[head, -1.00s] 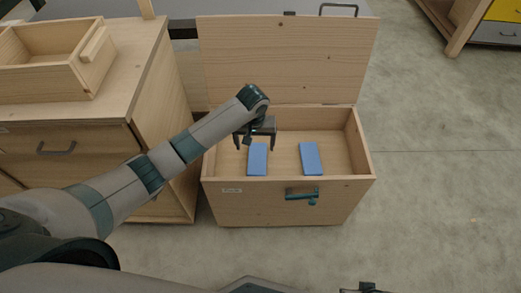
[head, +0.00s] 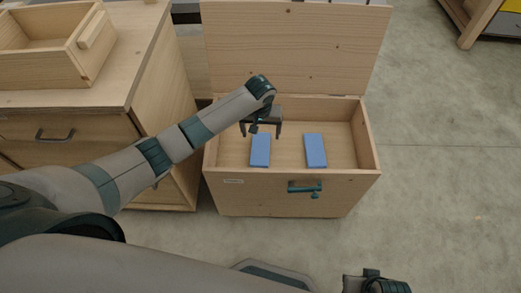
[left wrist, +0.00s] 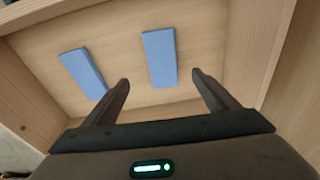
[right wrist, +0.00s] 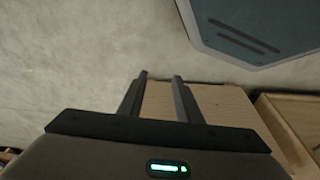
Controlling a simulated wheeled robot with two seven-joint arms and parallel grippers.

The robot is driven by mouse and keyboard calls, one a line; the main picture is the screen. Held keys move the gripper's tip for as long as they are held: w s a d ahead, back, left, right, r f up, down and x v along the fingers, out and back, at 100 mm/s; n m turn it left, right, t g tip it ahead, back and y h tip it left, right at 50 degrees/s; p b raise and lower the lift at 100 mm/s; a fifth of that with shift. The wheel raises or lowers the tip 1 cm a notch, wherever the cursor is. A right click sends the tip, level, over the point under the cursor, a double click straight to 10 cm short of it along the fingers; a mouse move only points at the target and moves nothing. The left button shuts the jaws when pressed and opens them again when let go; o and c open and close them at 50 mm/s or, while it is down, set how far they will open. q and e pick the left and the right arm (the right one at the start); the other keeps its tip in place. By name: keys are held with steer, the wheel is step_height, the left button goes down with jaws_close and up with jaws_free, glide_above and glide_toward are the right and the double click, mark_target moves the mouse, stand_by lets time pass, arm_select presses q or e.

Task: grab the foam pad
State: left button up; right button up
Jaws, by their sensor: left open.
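Two blue foam pads lie flat and apart on the floor of an open wooden chest (head: 290,197): a left pad (head: 260,150) and a right pad (head: 315,150). My left gripper (head: 262,131) is inside the chest opening, above the left pad, open and empty. In the left wrist view, one pad (left wrist: 159,58) shows beyond the gap between the fingers (left wrist: 160,77), and the other pad (left wrist: 83,72) lies to its left. My right gripper shows in the right wrist view (right wrist: 160,76), its fingers apart with nothing between them, outside the chest.
The chest lid (head: 295,50) stands raised at the back. A latch (head: 305,187) sits on the front wall. A wooden cabinet (head: 160,150) with an open box (head: 50,75) on top stands close on the left. The concrete floor (head: 440,190) on the right is clear.

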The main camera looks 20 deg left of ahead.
arm_select(q)
steer(key=b, duration=0.2)
glide_above(260, 148)
steer(key=s, duration=0.2)
steer(key=f, duration=0.5)
steer(key=d+f, duration=0.1)
steer(key=f, duration=0.2)
steer(key=shift+w+f, duration=0.1)
steer(key=shift+f, duration=0.3)
arm_select(e)
steer(key=shift+w+a+r+t+y, duration=0.15)
steer(key=shift+w+a+r+t, duration=0.15)
steer(key=shift+a, duration=0.15)
steer(key=shift+w+a+r+t+y, duration=0.2)
steer(key=shift+w+a+r, duration=0.1)
steer(key=shift+a, duration=0.15)
arm_select(q)
steer(key=shift+w+f, duration=0.1)
